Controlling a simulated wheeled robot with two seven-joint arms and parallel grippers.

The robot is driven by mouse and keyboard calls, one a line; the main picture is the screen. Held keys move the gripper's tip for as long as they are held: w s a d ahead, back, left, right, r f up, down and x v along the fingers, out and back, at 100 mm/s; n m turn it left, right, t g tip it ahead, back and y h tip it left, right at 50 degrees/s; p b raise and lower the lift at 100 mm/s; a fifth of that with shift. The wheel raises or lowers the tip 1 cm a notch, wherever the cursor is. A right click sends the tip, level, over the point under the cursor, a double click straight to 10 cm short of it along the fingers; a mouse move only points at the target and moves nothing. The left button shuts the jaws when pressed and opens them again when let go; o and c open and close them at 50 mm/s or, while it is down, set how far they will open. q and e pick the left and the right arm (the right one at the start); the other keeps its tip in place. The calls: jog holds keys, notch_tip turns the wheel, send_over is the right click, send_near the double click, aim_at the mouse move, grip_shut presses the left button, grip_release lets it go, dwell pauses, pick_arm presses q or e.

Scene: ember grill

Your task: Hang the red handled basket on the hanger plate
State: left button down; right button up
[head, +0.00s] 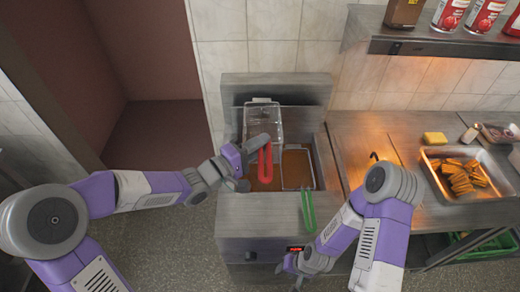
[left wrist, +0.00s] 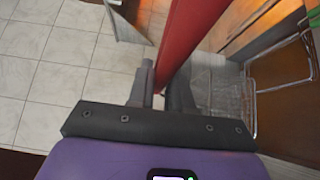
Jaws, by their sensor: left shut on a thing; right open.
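The red handled basket is a wire basket (head: 263,122) with a red handle (head: 264,163) that points toward the front of the fryer. My left gripper (head: 245,158) is shut on the red handle, which also shows between its fingers in the left wrist view (left wrist: 188,40). The basket is over the left and back part of the fryer, near the upright back panel (head: 275,86), likely the hanger plate. I cannot tell whether the basket touches it. My right gripper (head: 295,266) is low at the fryer's front, open; its fingers are small in view.
A green handled basket (head: 308,211) sits in the fryer's right side, its handle over the front edge. The fryer (head: 245,228) has oil in its wells. At right are a counter (head: 350,135), a tray of fries (head: 485,192) and a shelf (head: 430,42) with cans.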

pick_arm(q)
jog(key=shift+w+r, duration=0.1)
jog(key=shift+w, duration=0.6)
jog(key=shift+f+b, duration=0.75)
jog(key=shift+f, duration=0.85)
jog(key=shift+f+b, duration=0.3)
jog(key=shift+f, duration=0.15)
jog(key=c, duration=1)
grip_release()
jog(key=shift+o, duration=0.2)
jog(key=shift+f, duration=0.15)
